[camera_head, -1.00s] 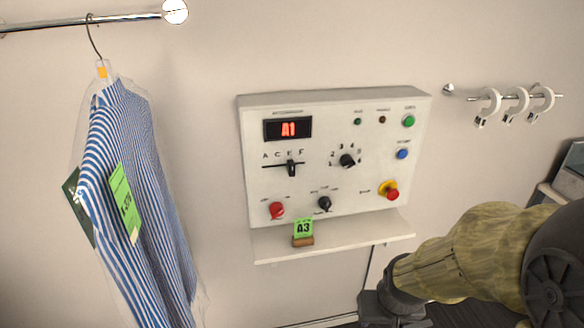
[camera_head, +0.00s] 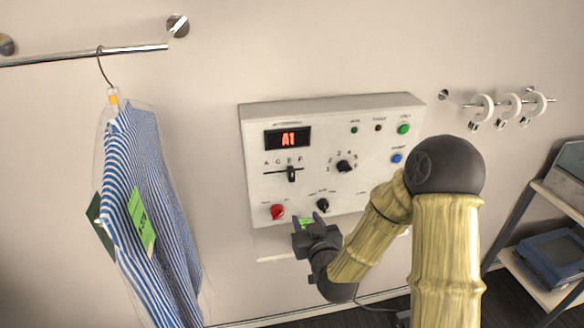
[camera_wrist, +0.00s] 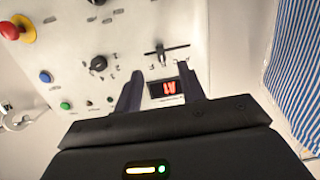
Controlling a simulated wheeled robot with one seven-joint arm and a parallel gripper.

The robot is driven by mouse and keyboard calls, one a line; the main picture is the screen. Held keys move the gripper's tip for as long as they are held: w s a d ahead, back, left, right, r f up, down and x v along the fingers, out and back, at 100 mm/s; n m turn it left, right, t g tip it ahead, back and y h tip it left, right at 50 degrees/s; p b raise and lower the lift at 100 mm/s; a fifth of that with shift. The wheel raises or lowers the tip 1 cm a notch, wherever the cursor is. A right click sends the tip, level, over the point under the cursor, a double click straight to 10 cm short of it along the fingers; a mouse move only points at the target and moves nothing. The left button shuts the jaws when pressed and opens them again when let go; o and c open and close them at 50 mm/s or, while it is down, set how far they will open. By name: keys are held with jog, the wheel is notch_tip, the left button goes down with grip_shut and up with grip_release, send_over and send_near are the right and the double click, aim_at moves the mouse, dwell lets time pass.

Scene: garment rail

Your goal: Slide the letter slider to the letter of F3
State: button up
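The letter slider (camera_head: 291,174) is a black knob on a horizontal slot in the white control panel (camera_head: 258,190). It stands below the third letter of a short row, just left of the last; the letters are blurred. It also shows in the wrist view (camera_wrist: 160,54), upside down. The display (camera_head: 288,138) reads A1 in red. My gripper (camera_head: 306,218) is below the slider, in front of the panel's lower edge. Its two fingers (camera_wrist: 161,92) are apart with nothing between them, and the slider lies beyond the tips in the wrist view.
The black number dial (camera_head: 344,166) is right of the slider. My arm hides the emergency stop, visible in the wrist view (camera_wrist: 20,28). A striped shirt (camera_head: 150,200) hangs left.

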jog(key=shift+w+a+r+m+t, duration=0.15)
jog(key=shift+r+m+t, duration=0.25)
jog(key=shift+r+t, duration=0.65)
jog(key=shift+r, duration=0.1)
jog(key=p, duration=0.8)
send_near(292, 175)
jog(key=x, duration=0.9)
jog(key=shift+r, duration=0.1)
jog(key=shift+w+a, duration=0.15)
jog(key=shift+w, duration=0.4)
grip_shut()
